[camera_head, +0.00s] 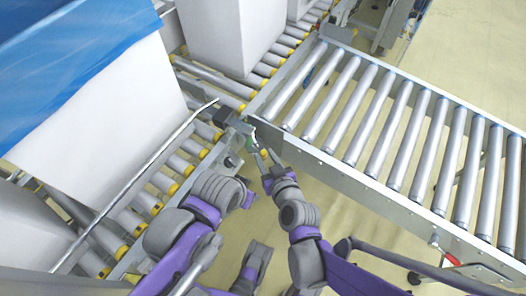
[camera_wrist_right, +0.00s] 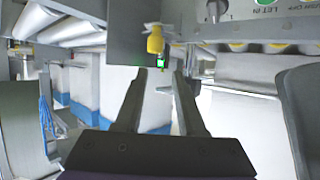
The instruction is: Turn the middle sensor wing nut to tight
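A yellow knob-shaped part (camera_wrist_right: 155,40), which looks like the wing nut, hangs beyond my right fingertips in the right wrist view. A small sensor with a lit green face (camera_wrist_right: 161,63) sits just below it. My right gripper (camera_wrist_right: 162,76) is open, with its two fingers apart and nothing between them. It points toward the sensor and appears short of touching the nut. In the head view my right gripper (camera_head: 267,157) is by the sensor bracket at the conveyor corner, where the nut's angle is too small to read. My left arm is left of it; its fingers cannot be made out.
A roller conveyor (camera_head: 375,115) runs off to the right, and another with yellow-ended rollers (camera_head: 165,183) runs along the left.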

